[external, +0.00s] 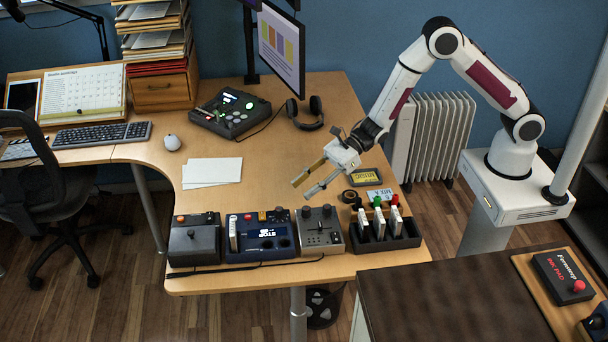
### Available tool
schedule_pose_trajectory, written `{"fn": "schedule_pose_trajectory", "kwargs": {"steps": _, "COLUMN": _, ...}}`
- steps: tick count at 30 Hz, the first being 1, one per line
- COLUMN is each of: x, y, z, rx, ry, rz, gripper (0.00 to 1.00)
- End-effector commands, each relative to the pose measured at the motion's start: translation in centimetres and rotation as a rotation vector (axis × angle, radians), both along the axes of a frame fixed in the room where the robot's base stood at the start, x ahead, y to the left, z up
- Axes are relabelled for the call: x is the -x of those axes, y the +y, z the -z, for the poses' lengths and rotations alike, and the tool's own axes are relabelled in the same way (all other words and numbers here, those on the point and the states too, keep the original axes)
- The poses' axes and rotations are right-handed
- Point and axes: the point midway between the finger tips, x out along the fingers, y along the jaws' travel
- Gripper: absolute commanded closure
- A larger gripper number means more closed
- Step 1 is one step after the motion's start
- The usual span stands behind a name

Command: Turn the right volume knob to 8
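A small grey box (320,238) with two black knobs on top and a slider area in the middle stands near the front edge of the desk. Its right knob (327,210) and left knob (306,211) stand side by side at its back. A blue unit with a lit display (262,243) just left of it also has dark knobs. I cannot tell for sure which unit carries the volume knobs, and no scale numbers are readable. My gripper (300,190) is open and empty, above the desk behind the grey box, with its fingers pointing down-left.
A dark grey unit (195,245) stands far left. A tape roll (349,196) and a yellow-labelled item (366,176) lie below my wrist. Papers (213,172) lie left; desk between is clear.

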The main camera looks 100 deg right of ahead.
Motion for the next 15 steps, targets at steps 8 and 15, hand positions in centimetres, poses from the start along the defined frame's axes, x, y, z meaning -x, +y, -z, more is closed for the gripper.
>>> {"fn": "schedule_pose_trajectory", "kwargs": {"steps": 8, "x": -2.8, "y": 1.4, "z": 0.0, "rx": 0.046, "ry": -0.066, "rz": -0.107, "gripper": 0.65}}
{"fn": "schedule_pose_trajectory", "kwargs": {"steps": 15, "x": -4.8, "y": 4.5, "z": -1.6, "rx": 0.102, "ry": -0.160, "rz": -0.308, "gripper": 0.65}}
